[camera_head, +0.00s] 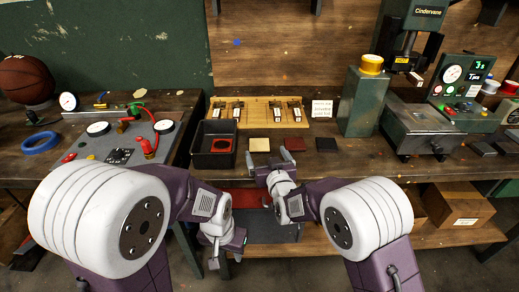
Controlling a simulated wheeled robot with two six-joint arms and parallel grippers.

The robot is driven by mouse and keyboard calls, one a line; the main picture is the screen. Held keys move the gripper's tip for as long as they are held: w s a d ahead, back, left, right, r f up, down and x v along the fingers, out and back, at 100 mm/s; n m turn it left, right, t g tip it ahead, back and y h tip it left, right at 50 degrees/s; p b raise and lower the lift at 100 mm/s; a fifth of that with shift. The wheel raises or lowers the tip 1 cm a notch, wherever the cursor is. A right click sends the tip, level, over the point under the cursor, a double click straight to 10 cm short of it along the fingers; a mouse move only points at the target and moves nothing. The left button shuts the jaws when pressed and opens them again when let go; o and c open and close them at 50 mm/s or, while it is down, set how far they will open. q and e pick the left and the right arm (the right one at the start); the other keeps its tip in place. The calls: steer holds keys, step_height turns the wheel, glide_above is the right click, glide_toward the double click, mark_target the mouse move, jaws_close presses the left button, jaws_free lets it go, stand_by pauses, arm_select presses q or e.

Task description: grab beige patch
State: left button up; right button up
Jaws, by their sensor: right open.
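The beige patch (259,145) lies flat near the front of the wooden workbench, between the black tray and a red patch. My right gripper (268,158) is open, just in front of the beige patch, with its fingers pointing toward the bench. One finger is near the patch's lower left, the other by the red patch's near edge. I see nothing between the fingers. My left gripper (226,258) hangs low in front of the bench, to the left; its jaw opening is unclear.
A red patch (294,144) and a dark patch (326,145) lie right of the beige one. A black tray (199,152) on the left holds a reddish patch (221,145). A wooden board (257,105) lies behind; a green machine (363,100) stands right.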

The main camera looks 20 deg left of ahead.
mark_target(260, 145)
steer(key=x, duration=0.6)
steer(key=shift+a+f, duration=0.15)
steer(key=shift+a, duration=0.25)
steer(key=c, duration=1.6)
